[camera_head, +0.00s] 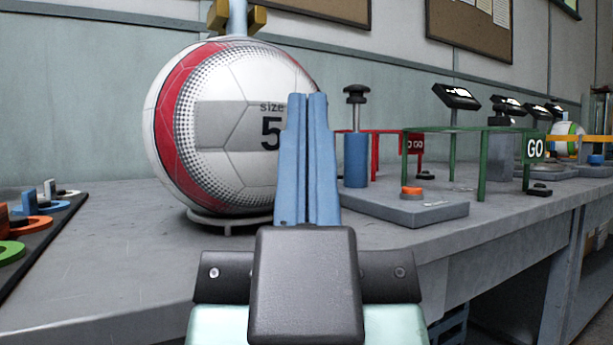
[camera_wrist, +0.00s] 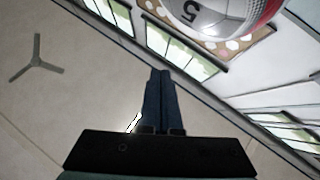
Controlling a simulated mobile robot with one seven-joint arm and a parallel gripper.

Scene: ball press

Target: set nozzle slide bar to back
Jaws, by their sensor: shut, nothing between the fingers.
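My gripper (camera_head: 308,100) points upward in front of the right side of the ball, its two blue fingers together and empty. In the wrist view my gripper (camera_wrist: 162,72) is also shut, with the ball (camera_wrist: 215,15) at the top edge. The white and red size 5 ball (camera_head: 235,125) rests on a low ring stand (camera_head: 226,226) on the bench. Above it, a pale blue upright (camera_head: 238,18) with brass-coloured blocks (camera_head: 257,19) is cut off by the frame's top. I cannot tell which part is the nozzle slide bar or its position.
A blue post with a black knob (camera_head: 356,160) stands on a grey base (camera_head: 405,208) with an orange button (camera_head: 411,192).

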